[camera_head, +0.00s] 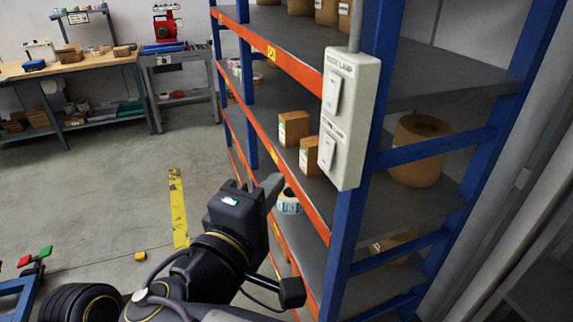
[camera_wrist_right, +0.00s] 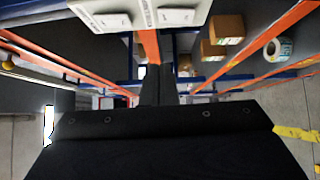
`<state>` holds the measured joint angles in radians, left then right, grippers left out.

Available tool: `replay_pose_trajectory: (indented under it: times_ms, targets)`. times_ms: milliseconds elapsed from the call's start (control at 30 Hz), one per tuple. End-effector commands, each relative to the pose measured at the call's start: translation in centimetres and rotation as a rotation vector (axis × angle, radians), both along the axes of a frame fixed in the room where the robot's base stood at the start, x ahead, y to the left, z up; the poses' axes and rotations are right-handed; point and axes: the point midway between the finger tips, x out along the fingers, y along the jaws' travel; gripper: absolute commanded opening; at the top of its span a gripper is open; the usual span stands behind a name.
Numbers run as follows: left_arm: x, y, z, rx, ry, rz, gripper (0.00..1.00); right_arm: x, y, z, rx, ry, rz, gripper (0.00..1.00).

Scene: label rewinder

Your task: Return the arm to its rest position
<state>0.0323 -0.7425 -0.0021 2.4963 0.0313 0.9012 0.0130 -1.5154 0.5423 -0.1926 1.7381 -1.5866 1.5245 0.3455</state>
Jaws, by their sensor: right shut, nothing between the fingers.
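My right arm reaches up from the bottom of the head view, with its black gripper (camera_head: 268,187) in front of the shelf's orange edge, below and left of the switch box. In the right wrist view its fingers (camera_wrist_right: 158,84) are together, with nothing between them. The white switch box (camera_head: 350,118) is fixed to a blue rack post and carries two rocker switches, one above the other. It also shows at the top of the right wrist view (camera_wrist_right: 140,14), apart from the fingers. My left gripper is not in view.
The blue and orange rack (camera_head: 300,70) stands close on the right, holding small boxes (camera_head: 293,128), a large brown roll (camera_head: 420,150) and a label roll (camera_head: 288,202). Workbenches (camera_head: 75,68) stand at the back left. The floor (camera_head: 110,185) between is mostly open, with a yellow stripe (camera_head: 178,205).

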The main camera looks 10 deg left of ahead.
Motion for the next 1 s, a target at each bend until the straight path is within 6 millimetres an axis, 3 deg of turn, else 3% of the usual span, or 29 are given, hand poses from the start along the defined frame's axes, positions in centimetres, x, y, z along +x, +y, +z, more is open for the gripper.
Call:
replay_pose_trajectory:
  times_ms: [133,233,367,467,600,700,833,1000]
  targets:
    - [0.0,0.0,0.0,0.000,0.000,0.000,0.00,0.8,-1.3,-0.5,0.011,0.036,-0.024,0.00]
    - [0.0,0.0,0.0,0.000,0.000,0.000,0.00,2.8,-4.8,-1.9,0.048,0.141,-0.083,0.00]
    - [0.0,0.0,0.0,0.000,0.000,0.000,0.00,5.2,-12.7,-5.9,0.162,0.379,-0.209,0.00]
    - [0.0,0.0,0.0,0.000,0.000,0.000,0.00,5.1,-19.5,-9.9,0.309,0.587,-0.314,0.00]
    - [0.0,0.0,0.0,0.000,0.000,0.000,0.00,1.4,-27.6,-15.5,0.626,0.856,-0.453,0.00]
    - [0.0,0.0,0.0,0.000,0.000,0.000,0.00,-2.6,-30.8,-18.5,0.911,0.978,-0.529,0.00]
    - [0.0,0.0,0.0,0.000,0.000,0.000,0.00,-7.2,-32.1,-20.7,1.297,1.015,-0.592,0.00]
    - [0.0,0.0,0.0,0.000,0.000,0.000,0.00,-10.1,-31.7,-21.5,1.676,0.924,-0.623,0.00]
